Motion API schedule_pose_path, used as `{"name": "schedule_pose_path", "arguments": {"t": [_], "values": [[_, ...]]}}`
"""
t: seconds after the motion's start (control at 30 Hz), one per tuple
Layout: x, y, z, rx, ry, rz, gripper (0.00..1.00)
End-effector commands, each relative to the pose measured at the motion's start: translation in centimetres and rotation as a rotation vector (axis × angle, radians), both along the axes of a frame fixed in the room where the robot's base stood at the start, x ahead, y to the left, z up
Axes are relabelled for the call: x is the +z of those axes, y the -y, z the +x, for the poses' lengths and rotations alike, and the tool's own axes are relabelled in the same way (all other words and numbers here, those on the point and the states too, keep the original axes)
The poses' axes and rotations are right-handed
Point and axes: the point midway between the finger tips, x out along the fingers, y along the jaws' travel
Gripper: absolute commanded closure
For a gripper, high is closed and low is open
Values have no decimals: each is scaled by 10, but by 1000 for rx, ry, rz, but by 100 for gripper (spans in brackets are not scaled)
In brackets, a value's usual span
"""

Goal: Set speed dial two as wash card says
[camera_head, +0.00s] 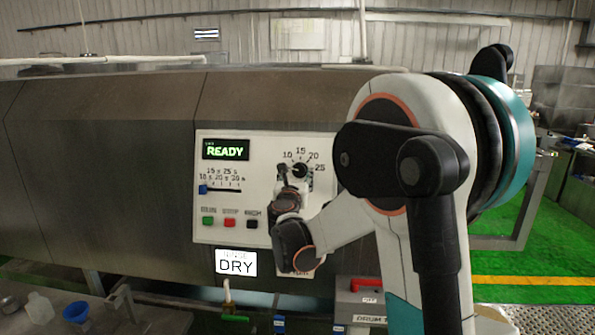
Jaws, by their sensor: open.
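A white control panel (219,234) is on the front of the big metal drum housing. A black round dial (299,170) sits on its right half, under the marks 10, 15, 20 and 25. My gripper (290,178) is open right at this dial, its fingers partly covering it; I cannot tell whether they touch it. The dial's pointer direction is too small to read. My arm hides the panel's right and lower right.
The panel also has a green READY display (226,150), a blue slider (203,189), and green (208,221), red (230,222) and black (252,223) buttons left of my gripper. A red-handled box (365,290) and a blue funnel (76,312) are in front below.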

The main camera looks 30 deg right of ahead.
Motion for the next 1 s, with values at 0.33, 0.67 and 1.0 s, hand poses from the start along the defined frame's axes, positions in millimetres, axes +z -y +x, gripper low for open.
{"name": "schedule_pose_path", "arguments": {"t": [0.33, 0.67, 1.0], "values": [[1, 27, 39, -1, 1, 1, 47], [0, 30, 44, 0, 1, 1, 47], [0, 30, 44, 0, 1, 1, 90]]}}
